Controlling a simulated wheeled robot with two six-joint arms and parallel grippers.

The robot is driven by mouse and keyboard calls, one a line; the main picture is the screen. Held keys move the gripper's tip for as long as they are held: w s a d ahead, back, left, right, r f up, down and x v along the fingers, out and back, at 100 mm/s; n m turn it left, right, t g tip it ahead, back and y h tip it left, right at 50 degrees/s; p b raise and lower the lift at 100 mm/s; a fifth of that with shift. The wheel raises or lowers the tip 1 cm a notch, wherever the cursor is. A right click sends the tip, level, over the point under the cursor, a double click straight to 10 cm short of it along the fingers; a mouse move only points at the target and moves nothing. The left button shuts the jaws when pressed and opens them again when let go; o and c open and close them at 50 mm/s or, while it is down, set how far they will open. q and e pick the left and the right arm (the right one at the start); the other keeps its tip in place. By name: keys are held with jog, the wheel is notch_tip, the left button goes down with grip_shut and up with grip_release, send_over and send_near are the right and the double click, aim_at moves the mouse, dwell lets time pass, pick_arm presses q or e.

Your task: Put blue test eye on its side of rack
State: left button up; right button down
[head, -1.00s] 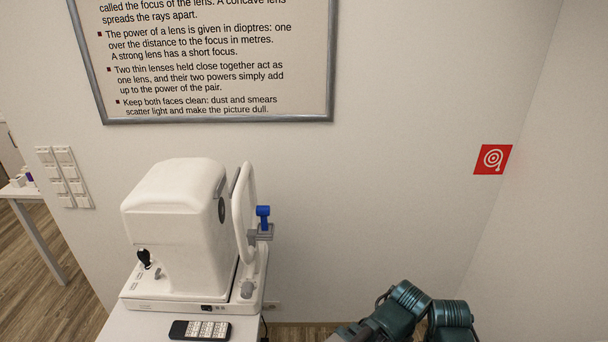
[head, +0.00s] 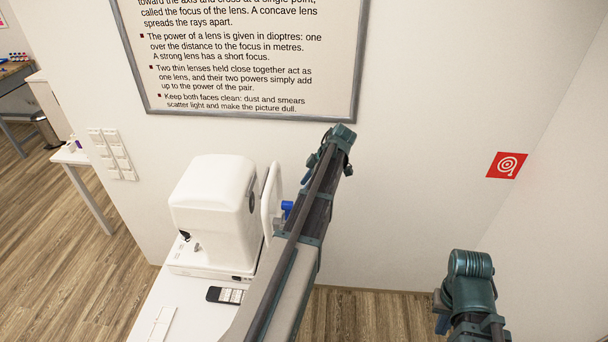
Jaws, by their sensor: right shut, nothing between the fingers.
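The blue test eye (head: 287,208) is a small blue piece on a grey bracket (head: 279,224) at the white frame of an eye-measuring machine. My raised left arm (head: 296,240) crosses in front of it and covers its right part. My left gripper is not visible, so I cannot tell whether it touches the blue piece. My right arm is folded at the lower right; its gripper (head: 441,310) shows only in small part, shut and empty, well away from the blue piece. I cannot make out the rack.
The white machine (head: 213,215) stands on a white table (head: 190,318) with a dark remote-like device (head: 226,295). A poster (head: 250,60) hangs on the wall behind. A small white table (head: 72,156) stands at left. Far left, a table bears small coloured items (head: 18,58). Wooden floor lies open at left.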

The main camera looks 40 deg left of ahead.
aim_at(290, 202)
pick_arm(q)
jog(key=b+x, duration=0.9)
jog(key=x, duration=0.1)
jog(key=shift+a, duration=0.3)
jog(key=shift+r, duration=0.1)
jog(key=c, duration=1)
jog(key=shift+o, duration=0.2)
jog(key=shift+r+p, duration=2)
jog(key=shift+p, duration=0.1)
